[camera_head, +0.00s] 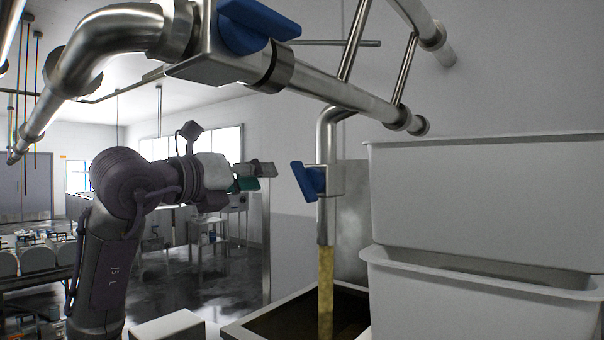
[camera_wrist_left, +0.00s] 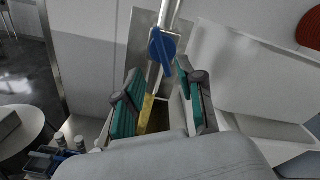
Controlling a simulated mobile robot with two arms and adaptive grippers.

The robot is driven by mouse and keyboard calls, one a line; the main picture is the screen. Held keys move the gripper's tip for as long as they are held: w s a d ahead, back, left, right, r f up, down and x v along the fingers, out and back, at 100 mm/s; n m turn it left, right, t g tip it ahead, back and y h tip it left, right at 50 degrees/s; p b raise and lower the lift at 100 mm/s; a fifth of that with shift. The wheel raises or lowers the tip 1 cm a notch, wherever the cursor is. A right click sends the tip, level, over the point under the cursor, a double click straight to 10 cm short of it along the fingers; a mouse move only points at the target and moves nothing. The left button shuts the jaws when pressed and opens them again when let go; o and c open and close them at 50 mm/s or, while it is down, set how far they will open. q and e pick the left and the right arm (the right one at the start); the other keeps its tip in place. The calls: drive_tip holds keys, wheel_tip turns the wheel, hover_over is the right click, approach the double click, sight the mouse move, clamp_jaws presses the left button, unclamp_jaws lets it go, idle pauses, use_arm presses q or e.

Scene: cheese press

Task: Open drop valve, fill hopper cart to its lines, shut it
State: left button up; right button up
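The drop valve's blue handle (camera_head: 309,180) sits on the vertical steel drop pipe (camera_head: 327,225), and it also shows in the left wrist view (camera_wrist_left: 162,47). A yellowish stream (camera_head: 326,290) pours from the pipe's lower end into the hopper cart (camera_head: 250,325). The cart's pale rim and dark inner wall show at the bottom; its fill lines and the fill level cannot be made out. My left gripper (camera_head: 258,176) is open and empty, left of the handle and apart from it. In the left wrist view its teal-padded fingers (camera_wrist_left: 158,72) are spread, with the handle beyond them. My right gripper is not in view.
Large white tubs (camera_head: 480,195) are stacked right of the pipe. A bigger overhead pipe with another blue valve handle (camera_head: 255,25) crosses above my left arm. A white box top (camera_head: 168,327) stands left of the cart. Open floor (camera_head: 190,290) lies behind.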

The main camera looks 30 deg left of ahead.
sight(297, 176)
use_arm(q)
drive_tip(key=w+p, duration=0.1)
drive_tip(key=w, duration=0.2)
drive_tip(key=w+p, duration=0.2)
drive_tip(key=w, duration=0.2)
drive_tip(key=w+d+p, duration=0.1)
drive_tip(key=w, duration=0.2)
drive_tip(key=shift+w+r, duration=0.1)
drive_tip(key=shift+w, duration=0.1)
drive_tip(key=shift+w+p, duration=0.45)
drive_tip(key=shift+w, duration=0.25)
drive_tip(key=shift+f, duration=0.2)
clamp_jaws()
